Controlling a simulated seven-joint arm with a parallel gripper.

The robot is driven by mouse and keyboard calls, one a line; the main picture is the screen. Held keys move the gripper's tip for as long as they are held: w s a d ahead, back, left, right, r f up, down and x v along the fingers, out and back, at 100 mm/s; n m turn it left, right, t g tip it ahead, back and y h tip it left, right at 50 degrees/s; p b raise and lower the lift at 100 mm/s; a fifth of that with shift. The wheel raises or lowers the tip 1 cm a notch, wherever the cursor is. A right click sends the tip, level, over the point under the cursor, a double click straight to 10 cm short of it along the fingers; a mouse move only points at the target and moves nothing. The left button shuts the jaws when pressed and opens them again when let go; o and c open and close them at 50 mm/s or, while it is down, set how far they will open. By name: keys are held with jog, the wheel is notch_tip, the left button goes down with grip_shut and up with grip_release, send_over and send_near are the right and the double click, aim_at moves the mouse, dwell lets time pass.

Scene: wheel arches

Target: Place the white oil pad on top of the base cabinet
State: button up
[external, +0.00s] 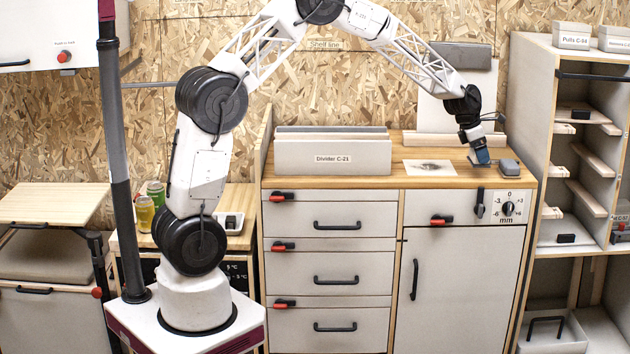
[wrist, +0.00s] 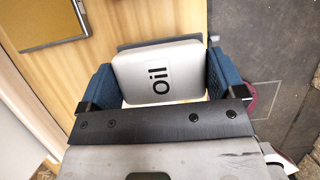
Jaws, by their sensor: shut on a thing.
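The wooden top also shows in the wrist view (wrist: 150,20).
A grey block (external: 510,167) lies just right of my gripper near the top's right end. A white panel (external: 455,100) stands behind. An open shelf unit (external: 575,150) stands right.

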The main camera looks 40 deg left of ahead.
jog(key=shift+w, duration=0.15)
jog(key=shift+w+d, duration=0.1)
jog(key=shift+w, duration=0.2)
jog(key=shift+f, duration=1.8)
jog(key=shift+f, duration=0.15)
jog(key=o, duration=0.7)
jog(key=shift+c, duration=0.2)
jog(key=v, duration=1.2)
